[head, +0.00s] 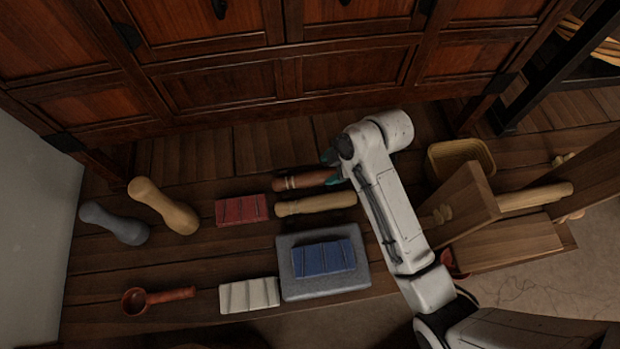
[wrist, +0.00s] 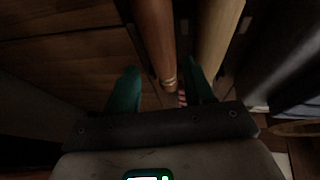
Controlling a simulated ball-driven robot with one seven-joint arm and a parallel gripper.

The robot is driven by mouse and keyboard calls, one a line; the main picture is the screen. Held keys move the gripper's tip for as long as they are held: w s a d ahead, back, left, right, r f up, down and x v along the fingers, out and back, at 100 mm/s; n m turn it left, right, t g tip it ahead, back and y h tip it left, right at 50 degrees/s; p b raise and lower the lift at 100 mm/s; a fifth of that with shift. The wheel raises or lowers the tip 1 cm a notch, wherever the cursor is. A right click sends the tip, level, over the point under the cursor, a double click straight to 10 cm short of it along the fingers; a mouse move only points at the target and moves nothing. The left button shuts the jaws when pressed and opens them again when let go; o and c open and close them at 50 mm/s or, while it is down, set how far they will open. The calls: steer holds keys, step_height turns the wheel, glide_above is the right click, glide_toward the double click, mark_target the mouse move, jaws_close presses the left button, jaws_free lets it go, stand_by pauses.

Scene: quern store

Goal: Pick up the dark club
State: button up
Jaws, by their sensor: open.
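The dark club (head: 305,181), reddish brown with pale rings near one end, lies on the wooden floorboards. My gripper (head: 331,168) is open at the right end of the dark club, its teal fingers partly hidden by my arm. In the wrist view, the dark club (wrist: 154,40) runs between the two fingers of my gripper (wrist: 162,75), with its ringed part closer to the right finger. Whether a finger touches it I cannot tell.
A pale club (head: 316,204) lies close beside the dark one, and also shows in the wrist view (wrist: 219,40). A red block (head: 241,210) is to the left. A blue block (head: 323,258) rests on a grey slab (head: 296,290). A wooden cabinet (head: 290,85) stands behind.

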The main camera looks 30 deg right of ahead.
mark_target(323, 175)
steer(key=b+x, duration=0.2)
steer(key=x, duration=0.4)
steer(key=shift+f+b, duration=0.35)
steer(key=shift+f, duration=0.05)
steer(key=shift+s, duration=0.1)
steer(key=shift+c, duration=0.4)
steer(key=shift+r, duration=0.1)
steer(key=c, duration=0.7)
